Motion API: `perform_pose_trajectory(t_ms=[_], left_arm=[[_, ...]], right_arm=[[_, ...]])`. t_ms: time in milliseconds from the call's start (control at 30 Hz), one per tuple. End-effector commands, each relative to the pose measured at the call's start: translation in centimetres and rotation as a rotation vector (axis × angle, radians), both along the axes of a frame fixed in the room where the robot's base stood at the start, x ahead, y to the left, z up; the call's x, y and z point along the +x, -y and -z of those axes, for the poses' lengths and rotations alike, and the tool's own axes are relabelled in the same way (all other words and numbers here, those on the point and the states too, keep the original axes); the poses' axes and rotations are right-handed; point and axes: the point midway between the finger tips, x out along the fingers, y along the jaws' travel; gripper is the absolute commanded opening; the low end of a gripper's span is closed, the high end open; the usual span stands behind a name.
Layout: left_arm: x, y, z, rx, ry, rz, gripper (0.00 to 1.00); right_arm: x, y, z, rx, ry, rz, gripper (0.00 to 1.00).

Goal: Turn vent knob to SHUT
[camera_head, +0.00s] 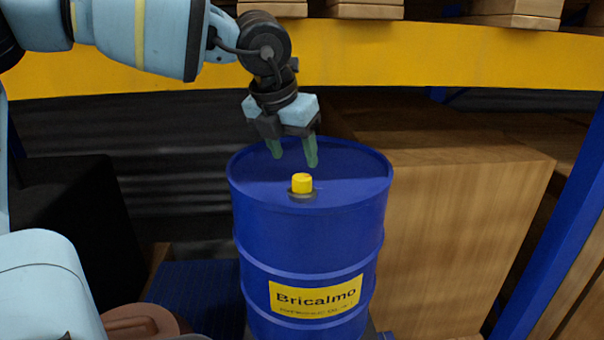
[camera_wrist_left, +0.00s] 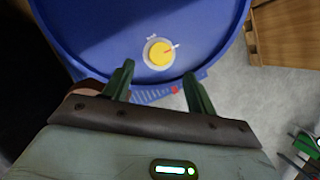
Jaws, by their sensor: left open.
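The yellow vent knob (camera_head: 302,183) stands on the top of a blue drum (camera_head: 308,238), near the front rim. My left gripper (camera_head: 293,158) is open and empty, with green fingers pointing down above the drum top, behind and above the knob. In the left wrist view the fingers (camera_wrist_left: 158,88) are apart and the knob lies beyond their tips, untouched. My right gripper is not in view.
A large wooden crate (camera_head: 455,230) stands to the right of the drum. A yellow rack beam (camera_head: 420,58) with boxes above it runs across the back. A black box (camera_head: 70,225) stands at the left. The air around the knob is clear.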

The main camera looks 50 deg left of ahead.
Motion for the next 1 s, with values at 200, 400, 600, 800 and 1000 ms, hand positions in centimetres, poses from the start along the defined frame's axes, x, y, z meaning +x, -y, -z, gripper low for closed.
perform_pose_trajectory(t_ms=[200, 400, 600, 800, 1000], left_arm=[[1.2, -0.4, 3.3, -0.003, -0.005, 0.0, 0.57], [2.0, -0.6, 5.3, -0.003, -0.002, 0.0, 0.57], [2.3, -0.7, 6.0, -0.003, 0.0, 0.001, 0.57], [2.3, -0.7, 6.0, -0.003, 0.0, 0.001, 0.57], [2.3, -0.7, 6.0, -0.003, 0.0, 0.001, 0.32]], right_arm=[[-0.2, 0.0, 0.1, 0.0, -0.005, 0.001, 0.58], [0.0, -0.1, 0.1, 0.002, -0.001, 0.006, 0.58], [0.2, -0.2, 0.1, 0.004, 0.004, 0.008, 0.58], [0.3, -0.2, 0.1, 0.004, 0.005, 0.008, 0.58], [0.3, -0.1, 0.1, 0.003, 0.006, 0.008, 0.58]])
